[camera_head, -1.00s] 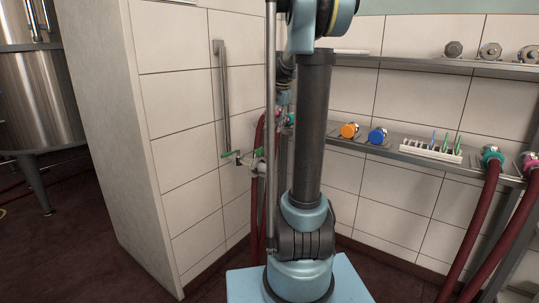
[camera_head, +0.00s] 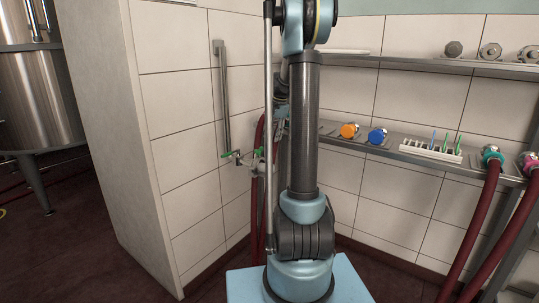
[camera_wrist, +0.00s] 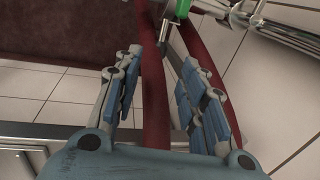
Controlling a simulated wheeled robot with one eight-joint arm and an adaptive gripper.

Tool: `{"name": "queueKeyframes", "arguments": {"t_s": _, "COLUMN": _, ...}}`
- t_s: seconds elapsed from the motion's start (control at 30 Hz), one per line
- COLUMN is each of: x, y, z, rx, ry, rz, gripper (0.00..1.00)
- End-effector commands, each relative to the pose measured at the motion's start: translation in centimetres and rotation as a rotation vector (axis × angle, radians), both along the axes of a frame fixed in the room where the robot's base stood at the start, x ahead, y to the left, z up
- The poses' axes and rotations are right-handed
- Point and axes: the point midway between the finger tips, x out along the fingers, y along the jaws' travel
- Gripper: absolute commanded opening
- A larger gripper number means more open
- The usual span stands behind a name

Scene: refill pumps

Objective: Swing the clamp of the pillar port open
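The pillar port is a metal pipe fitting on the tiled pillar, with a green handle (camera_head: 228,154) in the head view. Its metal fitting also shows at the top right of the wrist view (camera_wrist: 252,20), with a green part (camera_wrist: 182,8) beside it. I cannot make out clearly which part is the clamp or how it stands. My gripper (camera_wrist: 162,68) is open, its blue-padded fingers apart, just short of the fitting. A dark red hose (camera_wrist: 155,105) runs through the view between the fingers; I cannot tell whether it lies between or beyond them. In the head view my arm largely hides the gripper.
A vertical metal bar (camera_head: 223,95) is fixed to the pillar above the port. At right, a shelf (camera_head: 400,155) holds orange (camera_head: 349,130) and blue (camera_head: 377,136) fittings and a white rack (camera_head: 430,151). Red hoses (camera_head: 478,225) hang from it at far right.

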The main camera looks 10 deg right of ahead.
Motion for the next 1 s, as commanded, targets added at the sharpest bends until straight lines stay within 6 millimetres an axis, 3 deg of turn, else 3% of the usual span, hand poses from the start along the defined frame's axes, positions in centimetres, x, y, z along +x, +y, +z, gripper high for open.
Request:
{"name": "queueKeyframes", "arguments": {"t_s": 0.5, "x": 1.1, "y": 1.2, "z": -8.3, "rx": 0.0, "ry": 0.0, "rz": 0.001, "gripper": 0.38}}
{"name": "queueKeyframes", "arguments": {"t_s": 0.7, "x": 1.3, "y": 1.4, "z": -9.7, "rx": 0.0, "ry": 0.0, "rz": 0.0, "gripper": 0.38}}
{"name": "queueKeyframes", "arguments": {"t_s": 1.0, "x": 1.3, "y": 1.4, "z": -10.0, "rx": 0.0, "ry": 0.0, "rz": 0.0, "gripper": 0.38}}
